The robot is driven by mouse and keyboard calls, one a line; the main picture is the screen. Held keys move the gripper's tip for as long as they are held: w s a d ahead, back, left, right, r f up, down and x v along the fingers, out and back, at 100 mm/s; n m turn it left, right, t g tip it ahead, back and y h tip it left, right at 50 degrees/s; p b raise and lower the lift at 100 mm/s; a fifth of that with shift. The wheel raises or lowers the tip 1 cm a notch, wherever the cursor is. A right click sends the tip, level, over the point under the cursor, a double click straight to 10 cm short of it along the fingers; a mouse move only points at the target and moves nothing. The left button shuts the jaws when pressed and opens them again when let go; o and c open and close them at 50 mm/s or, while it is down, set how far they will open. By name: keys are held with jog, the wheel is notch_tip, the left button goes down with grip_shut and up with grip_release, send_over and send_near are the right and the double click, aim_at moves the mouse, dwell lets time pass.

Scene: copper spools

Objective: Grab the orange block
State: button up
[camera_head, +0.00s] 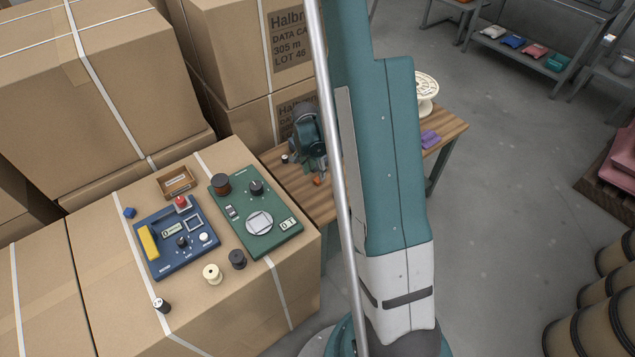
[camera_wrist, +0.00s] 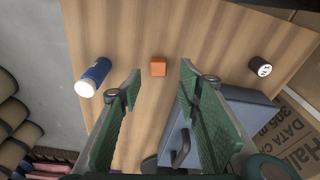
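The orange block (camera_wrist: 158,66) is a small cube lying on the wooden table (camera_wrist: 215,40). In the wrist view it sits at the upper middle, between and beyond the two green finger pads. It also shows in the head view as a small orange spot (camera_head: 317,181) just below my gripper. My gripper (camera_wrist: 160,75) is open and empty, with its fingers wide apart on either side of the block's line. In the head view my arm hides part of the table, and the fingers are hard to make out.
A blue and white cylinder (camera_wrist: 94,77) lies to the left and a small black cylinder (camera_wrist: 260,66) to the right. A grey-blue box (camera_wrist: 235,115) is beside the right finger. In the head view, a cardboard box (camera_head: 90,315) carrying control panels stands next to the table.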

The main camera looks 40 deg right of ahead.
aim_at(317, 180)
jog(key=shift+s+d+f+b, duration=0.15)
jog(key=shift+f+b, duration=0.2)
jog(key=shift+f, duration=0.8)
jog(key=shift+w+d+f+b, duration=0.1)
jog(key=shift+f+b, duration=0.25)
jog(key=shift+f, duration=0.8)
jog(key=shift+c, duration=0.2)
jog(key=c, duration=0.8)
